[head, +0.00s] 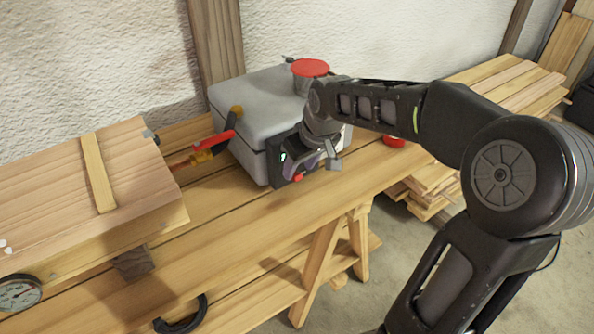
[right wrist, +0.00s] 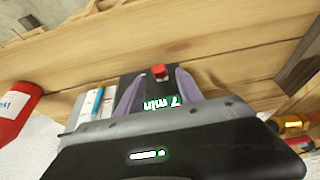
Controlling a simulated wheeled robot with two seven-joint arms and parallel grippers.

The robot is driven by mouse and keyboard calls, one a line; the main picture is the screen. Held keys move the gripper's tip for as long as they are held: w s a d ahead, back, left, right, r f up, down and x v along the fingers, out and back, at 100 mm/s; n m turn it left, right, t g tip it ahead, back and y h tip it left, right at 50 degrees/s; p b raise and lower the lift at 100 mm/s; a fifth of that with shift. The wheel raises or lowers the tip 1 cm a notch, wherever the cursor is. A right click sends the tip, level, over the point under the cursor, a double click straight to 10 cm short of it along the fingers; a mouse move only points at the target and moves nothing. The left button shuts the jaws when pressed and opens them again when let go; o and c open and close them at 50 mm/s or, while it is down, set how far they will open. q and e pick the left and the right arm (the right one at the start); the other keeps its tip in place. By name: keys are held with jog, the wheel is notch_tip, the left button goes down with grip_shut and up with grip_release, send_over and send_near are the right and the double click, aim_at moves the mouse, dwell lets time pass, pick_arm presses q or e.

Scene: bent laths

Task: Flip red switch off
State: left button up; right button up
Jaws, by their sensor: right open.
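The red switch (head: 298,178) is a small red block on the lower part of a black control panel (head: 281,171) at the front of a grey box (head: 250,110). In the right wrist view the red switch (right wrist: 160,72) shows near the end of the panel, beyond a green "7 min" display (right wrist: 162,103). My right gripper (head: 318,160) is at the panel, open, and hides part of it. In the wrist view its two purple-grey fingers (right wrist: 160,80) lie either side of the display, with the switch between and just beyond their tips. I cannot tell whether they touch anything. My left gripper is not in view.
The box stands on a wooden bench (head: 225,215). A red-topped can (head: 310,70) is on or behind it. A red-handled clamp (head: 213,142) lies left of it, beside a wooden box (head: 90,190). Planks (head: 505,80) are stacked right. A dial gauge (head: 18,293) is at lower left.

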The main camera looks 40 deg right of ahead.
aim_at(296, 174)
jog(key=shift+x, duration=1.5)
jog(key=shift+c, duration=0.4)
grip_shut()
